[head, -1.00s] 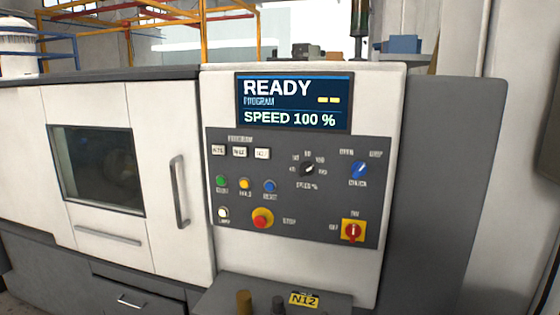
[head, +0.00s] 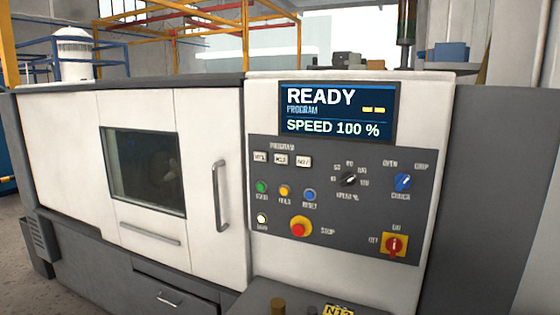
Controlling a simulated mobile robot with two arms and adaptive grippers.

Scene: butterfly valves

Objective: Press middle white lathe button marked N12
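The lathe's grey control panel (head: 345,225) faces me in the head view. Under the word PROGRAM, three white buttons sit in a row at its upper left. The middle white button (head: 281,160) lies between a left white button (head: 260,157) and a right white button (head: 304,161). Their labels are too small to read surely. The screen (head: 338,112) above shows READY and SPEED 100 %. A yellow tag (head: 338,310) at the bottom edge, partly cut off, appears to read N12. Neither of my grippers is in view.
Green (head: 261,187), yellow (head: 284,191) and blue (head: 309,195) buttons sit below the white row. A red stop button (head: 299,229), blue knob (head: 403,182) and red switch (head: 394,244) are nearby. A door handle (head: 221,196) stands out left of the panel. A grey ledge (head: 262,296) juts out below.

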